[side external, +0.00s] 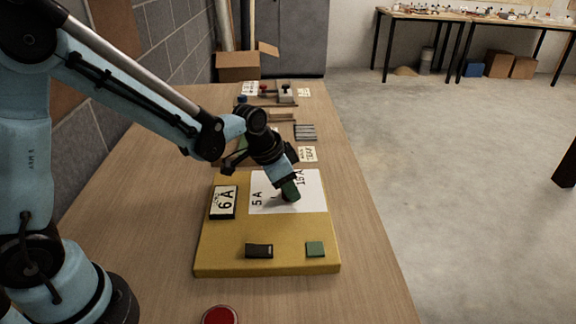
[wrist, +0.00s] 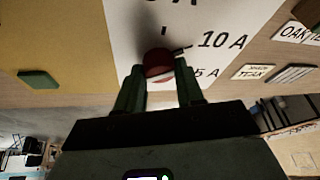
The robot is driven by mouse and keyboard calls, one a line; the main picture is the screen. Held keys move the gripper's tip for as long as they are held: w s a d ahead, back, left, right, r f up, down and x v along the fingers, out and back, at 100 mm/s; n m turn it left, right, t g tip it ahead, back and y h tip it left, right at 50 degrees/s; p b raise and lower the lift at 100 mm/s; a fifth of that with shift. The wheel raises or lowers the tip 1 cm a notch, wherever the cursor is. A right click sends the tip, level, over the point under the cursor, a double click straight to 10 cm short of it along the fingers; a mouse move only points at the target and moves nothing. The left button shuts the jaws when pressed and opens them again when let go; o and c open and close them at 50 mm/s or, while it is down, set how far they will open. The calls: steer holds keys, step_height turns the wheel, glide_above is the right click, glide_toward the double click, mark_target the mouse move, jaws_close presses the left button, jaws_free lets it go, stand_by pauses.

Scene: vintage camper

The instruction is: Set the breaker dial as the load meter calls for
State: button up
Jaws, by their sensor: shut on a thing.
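The yellow breaker panel (side external: 215,258) lies on the table with a white dial plate (side external: 318,203) on it. The plate reads 5 A at left and 15 A at right in the side view. A plaque (side external: 223,202) beside it reads 6 A. The red dial (wrist: 158,62) sits between my fingers in the wrist view, a pale strip on its near edge. My gripper (wrist: 160,80) is shut on the dial; in the side view my gripper (side external: 290,190) hides it. A 10 A label and a partly covered one ending in 5 A lie right of it. The dial's exact setting is unclear.
A black piece (side external: 259,251) and a green square (side external: 315,249) are on the panel's near part. A red round thing (side external: 220,315) is at the table's near edge. Signs, grey strips (side external: 305,132) and small items lie behind the panel. The table's right strip is clear.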

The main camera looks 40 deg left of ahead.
steer(key=o, duration=1)
steer(key=shift+o, duration=0.2)
steer(key=v, duration=1.2)
steer(key=shift+r, duration=0.1)
steer(key=s+a+f+n+t+y, duration=0.1)
steer(key=s+n, duration=0.4)
steer(key=s, duration=0.5)
steer(key=shift+a+t+y, duration=0.3)
steer(key=shift+a+t, duration=0.6)
steer(key=shift+a, duration=0.25)
